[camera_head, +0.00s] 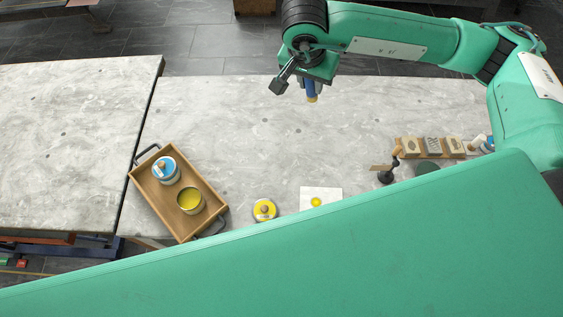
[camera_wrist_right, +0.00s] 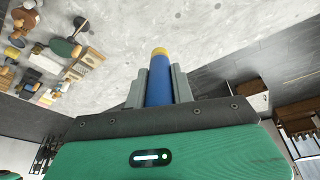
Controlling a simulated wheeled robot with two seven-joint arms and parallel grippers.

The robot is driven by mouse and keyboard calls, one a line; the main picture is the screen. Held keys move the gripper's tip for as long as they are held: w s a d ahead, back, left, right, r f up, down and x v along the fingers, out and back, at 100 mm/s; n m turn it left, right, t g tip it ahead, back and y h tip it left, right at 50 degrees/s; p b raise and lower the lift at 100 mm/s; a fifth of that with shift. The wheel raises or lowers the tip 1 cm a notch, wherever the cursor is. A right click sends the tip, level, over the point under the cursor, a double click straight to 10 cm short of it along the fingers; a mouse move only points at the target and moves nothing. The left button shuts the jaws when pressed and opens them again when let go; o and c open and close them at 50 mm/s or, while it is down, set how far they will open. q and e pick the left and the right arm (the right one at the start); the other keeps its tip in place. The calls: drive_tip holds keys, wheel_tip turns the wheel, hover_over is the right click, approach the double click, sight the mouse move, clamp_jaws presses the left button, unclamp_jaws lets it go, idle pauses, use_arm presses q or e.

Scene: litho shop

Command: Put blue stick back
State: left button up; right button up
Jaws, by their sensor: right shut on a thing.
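My right gripper (camera_head: 313,90) is shut on the blue stick (camera_head: 310,88), which has a yellow tip pointing down. In the head view it hangs over the far edge of the stone-topped table (camera_head: 240,130). In the right wrist view the blue stick (camera_wrist_right: 166,87) sits upright between the two grey fingers of my right gripper (camera_wrist_right: 160,85), its yellow end beyond them. My left gripper is not in view.
A wooden tray (camera_head: 150,206) holds a blue-lidded can (camera_head: 165,168) and an open can of yellow (camera_head: 190,199). A yellow-lidded can (camera_head: 264,209) and a white card with a yellow spot (camera_head: 328,192) lie nearby. Wooden blocks (camera_head: 430,147) stand at the right. The table's middle is clear.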

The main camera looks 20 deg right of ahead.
drive_tip(key=m, duration=0.2)
drive_tip(key=f+m+g, duration=0.1)
drive_tip(key=m, duration=0.1)
drive_tip(key=shift+w+a+b, duration=0.1)
drive_tip(key=shift+a+b, duration=0.25)
drive_tip(key=m, duration=0.2)
drive_tip(key=m+g, duration=0.1)
drive_tip(key=m, duration=0.1)
drive_tip(key=shift+a+f+b, duration=0.25)
drive_tip(key=shift+f+b, duration=0.1)
drive_tip(key=a+f+m, duration=0.1)
drive_tip(key=f+m, duration=0.7)
drive_tip(key=m, duration=0.1)
drive_tip(key=a+f+m+y, duration=0.1)
drive_tip(key=f+m, duration=0.7)
drive_tip(key=m, duration=0.2)
drive_tip(key=a+f+m+y, duration=0.1)
drive_tip(key=a+f+m, duration=0.1)
drive_tip(key=f+m, duration=0.6)
drive_tip(key=shift+s+m, duration=0.3)
drive_tip(key=shift+m, duration=0.6)
drive_tip(key=shift+a+f, duration=0.1)
drive_tip(key=shift+f, duration=0.15)
